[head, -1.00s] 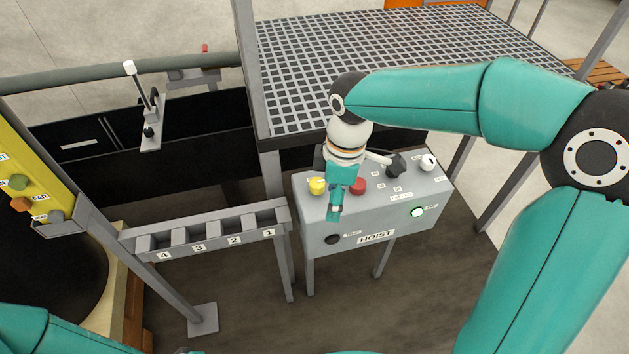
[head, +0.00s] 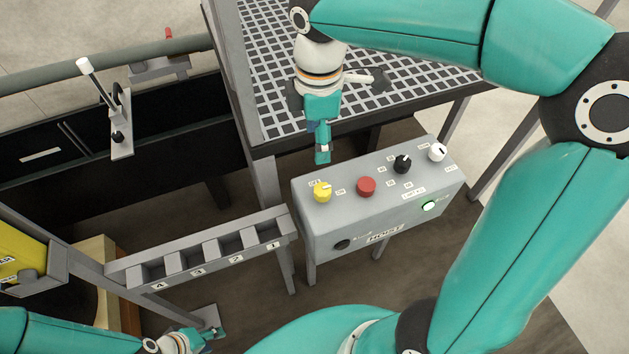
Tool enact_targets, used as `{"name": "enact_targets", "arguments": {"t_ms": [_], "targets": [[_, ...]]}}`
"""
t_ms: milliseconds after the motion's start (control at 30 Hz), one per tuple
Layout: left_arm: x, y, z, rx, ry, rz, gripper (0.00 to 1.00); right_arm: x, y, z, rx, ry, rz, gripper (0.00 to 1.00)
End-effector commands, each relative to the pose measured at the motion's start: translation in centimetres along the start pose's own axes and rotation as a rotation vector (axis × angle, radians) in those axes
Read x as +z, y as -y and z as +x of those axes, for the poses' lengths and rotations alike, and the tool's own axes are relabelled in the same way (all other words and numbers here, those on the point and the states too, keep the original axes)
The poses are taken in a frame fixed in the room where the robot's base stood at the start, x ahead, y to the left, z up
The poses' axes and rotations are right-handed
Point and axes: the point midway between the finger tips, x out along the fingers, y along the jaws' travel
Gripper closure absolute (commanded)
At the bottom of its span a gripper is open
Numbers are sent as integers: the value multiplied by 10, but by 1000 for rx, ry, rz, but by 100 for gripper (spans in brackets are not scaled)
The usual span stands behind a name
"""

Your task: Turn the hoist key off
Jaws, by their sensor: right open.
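The grey hoist box (head: 320,229) stands on legs in the middle. On its top are a yellow switch (head: 322,192) at the left end with small labels beside it, a red button (head: 366,187), a black knob (head: 402,164) and a white knob (head: 437,152). I cannot surely tell which is the key; the labels are too small to read safely. A green lamp (head: 429,206) on the front is lit. My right gripper (head: 322,155) is open and empty, pointing down above the box's back left, apart from the switches. My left gripper (head: 215,334) is low at the bottom left, its fingers unclear.
A grey numbered rack (head: 203,265) stands left of the box. A grated platform (head: 262,97) lies behind it. A white-handled lever (head: 100,83) is at upper left, a yellow panel (head: 22,262) at the left edge. There is free space above the box's top.

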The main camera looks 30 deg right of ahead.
Motion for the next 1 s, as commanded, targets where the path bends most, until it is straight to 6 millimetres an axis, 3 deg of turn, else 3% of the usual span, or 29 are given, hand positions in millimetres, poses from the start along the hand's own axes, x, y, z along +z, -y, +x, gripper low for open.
{"name": "enact_targets", "arguments": {"t_ms": [200,700,1000], "targets": [[0,1,3,0,0,0,60,12,3,35,-5,4,29,36],[0,3,8,0,0,0,60,16,4,137,-4,1,38,36],[0,3,9,0,0,0,60,16,4,160,-1,0,38,36]]}}
